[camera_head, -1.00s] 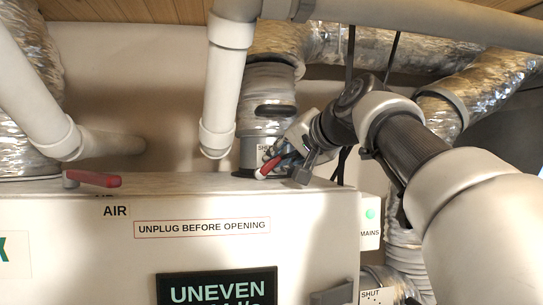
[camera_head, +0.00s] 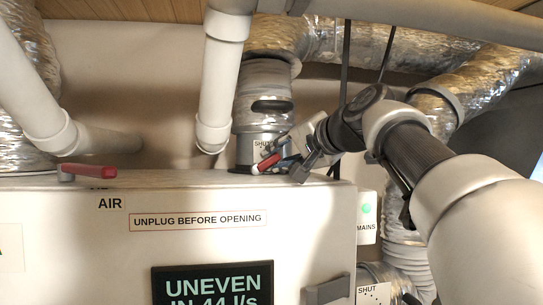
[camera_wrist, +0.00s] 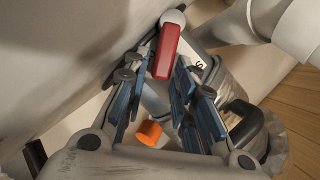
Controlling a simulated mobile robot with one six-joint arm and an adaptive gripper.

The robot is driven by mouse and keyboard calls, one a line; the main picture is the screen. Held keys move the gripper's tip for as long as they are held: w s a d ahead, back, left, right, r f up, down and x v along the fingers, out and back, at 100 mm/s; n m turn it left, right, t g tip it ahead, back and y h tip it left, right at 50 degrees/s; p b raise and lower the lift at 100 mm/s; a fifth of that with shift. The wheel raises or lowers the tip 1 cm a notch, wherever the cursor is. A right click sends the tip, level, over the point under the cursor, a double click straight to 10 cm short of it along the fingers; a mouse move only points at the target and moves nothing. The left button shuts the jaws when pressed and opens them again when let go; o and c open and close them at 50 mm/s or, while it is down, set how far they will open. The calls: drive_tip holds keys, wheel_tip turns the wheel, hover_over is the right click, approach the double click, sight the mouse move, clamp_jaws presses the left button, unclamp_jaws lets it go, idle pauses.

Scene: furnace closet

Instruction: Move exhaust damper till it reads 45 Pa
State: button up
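A red damper handle (camera_head: 268,162) sits at the foot of a silver duct (camera_head: 266,105) behind the white cabinet, beside a label reading SHUT. My gripper (camera_head: 285,161) is at this handle from the right. In the wrist view the red handle (camera_wrist: 166,52) lies between the tips of my open gripper (camera_wrist: 157,68), with blue-padded fingers on either side. I cannot tell whether a finger touches it. A dark display (camera_head: 212,285) on the cabinet front reads UNEVEN and, cut off below, apparently IN 44 l/s. No Pa reading is in view.
Another red handle (camera_head: 95,172) is on the cabinet top (camera_head: 170,182) at left, above the AIR label. A white pipe (camera_head: 220,80) hangs just left of the duct. A MAINS box (camera_head: 366,216) is on the cabinet's right. An orange piece (camera_wrist: 149,133) shows between my fingers.

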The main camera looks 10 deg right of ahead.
drive_tip(key=shift+o, duration=0.9)
